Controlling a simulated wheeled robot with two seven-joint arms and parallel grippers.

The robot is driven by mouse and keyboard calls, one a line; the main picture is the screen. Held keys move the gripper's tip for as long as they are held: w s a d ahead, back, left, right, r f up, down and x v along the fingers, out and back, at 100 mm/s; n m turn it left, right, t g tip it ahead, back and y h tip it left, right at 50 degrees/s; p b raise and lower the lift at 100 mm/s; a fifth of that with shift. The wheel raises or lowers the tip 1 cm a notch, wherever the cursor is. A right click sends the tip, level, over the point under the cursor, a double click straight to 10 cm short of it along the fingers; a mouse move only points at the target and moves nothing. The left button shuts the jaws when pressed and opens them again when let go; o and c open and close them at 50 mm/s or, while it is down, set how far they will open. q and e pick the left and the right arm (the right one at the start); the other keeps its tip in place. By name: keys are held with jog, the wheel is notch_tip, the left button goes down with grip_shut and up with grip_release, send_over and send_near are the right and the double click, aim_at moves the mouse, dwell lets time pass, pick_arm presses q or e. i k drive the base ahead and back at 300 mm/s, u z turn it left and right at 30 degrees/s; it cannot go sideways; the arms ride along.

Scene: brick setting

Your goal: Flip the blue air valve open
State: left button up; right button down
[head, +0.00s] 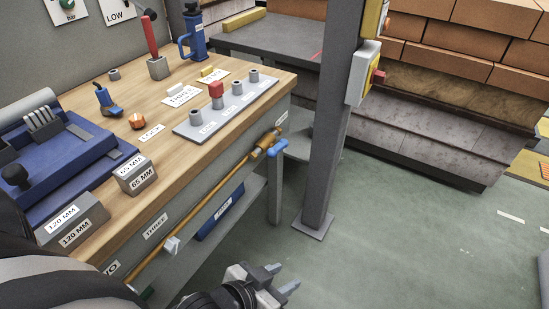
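The blue air valve handle (278,148) sits at the far right end of a brass pipe (205,207) along the bench's front side. The handle sticks out from the brass valve body (263,144), near the bench corner. My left gripper (283,278) is at the bottom centre, well below the valve in the picture and apart from it. Its two grey fingers are spread with nothing visible between them. My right gripper is out of view.
A grey post (328,150) stands right of the valve. Brick stacks (470,50) lie behind. The floor (400,240) at right is largely clear.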

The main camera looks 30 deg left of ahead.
aim_at(272, 152)
jog(key=z, duration=1.6)
jog(key=i, duration=0.8)
jog(key=u, duration=2.35)
jog(key=i, duration=0.5)
